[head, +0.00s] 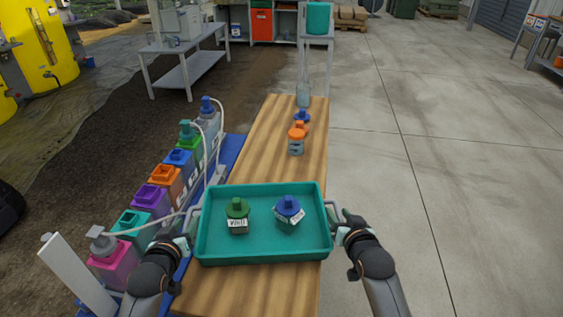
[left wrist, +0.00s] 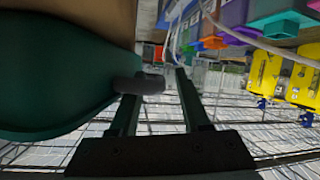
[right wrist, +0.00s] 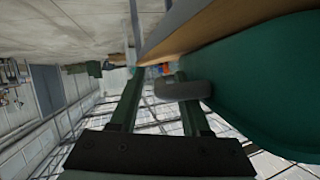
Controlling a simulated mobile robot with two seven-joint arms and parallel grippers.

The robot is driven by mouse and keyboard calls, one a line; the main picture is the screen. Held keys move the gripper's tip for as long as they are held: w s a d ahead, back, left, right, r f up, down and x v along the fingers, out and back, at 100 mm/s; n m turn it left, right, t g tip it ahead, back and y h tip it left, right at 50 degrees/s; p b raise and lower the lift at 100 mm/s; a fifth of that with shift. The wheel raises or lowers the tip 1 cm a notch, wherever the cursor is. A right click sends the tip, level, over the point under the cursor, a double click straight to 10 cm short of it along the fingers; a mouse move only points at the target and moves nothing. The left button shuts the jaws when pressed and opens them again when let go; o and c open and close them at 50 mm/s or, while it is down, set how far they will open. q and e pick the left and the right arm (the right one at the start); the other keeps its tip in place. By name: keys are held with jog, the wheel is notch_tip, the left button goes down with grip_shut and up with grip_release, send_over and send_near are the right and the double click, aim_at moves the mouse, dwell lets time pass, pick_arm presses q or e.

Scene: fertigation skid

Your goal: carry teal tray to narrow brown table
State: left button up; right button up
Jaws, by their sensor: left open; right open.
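The teal tray (head: 262,250) is over the near part of the narrow brown table (head: 265,125); whether it rests on the top or hangs just above I cannot tell. It looks level and carries a green-capped bottle (head: 237,222) and a blue-capped bottle (head: 289,220). A grey handle sticks out at each side. My left gripper (head: 187,236) is open at the left handle (left wrist: 138,86), whose end reaches between the fingers. My right gripper (head: 344,223) is open at the right handle (right wrist: 182,88), whose end also reaches between the fingers.
Orange-capped and blue-capped small items (head: 297,134) stand farther along the tabletop. A row of coloured jugs with tubes (head: 152,198) lines the table's left side. A stand with a teal container (head: 319,18) is beyond the far end. Concrete floor (head: 450,170) at right is clear.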

pick_arm(q)
jog(key=shift+s, duration=0.15)
jog(key=v, duration=1.1)
jog(key=shift+s+r, duration=0.2)
jog(key=shift+s, duration=0.1)
pick_arm(e)
jog(key=v, duration=1.2)
pick_arm(q)
jog(key=shift+a, duration=0.1)
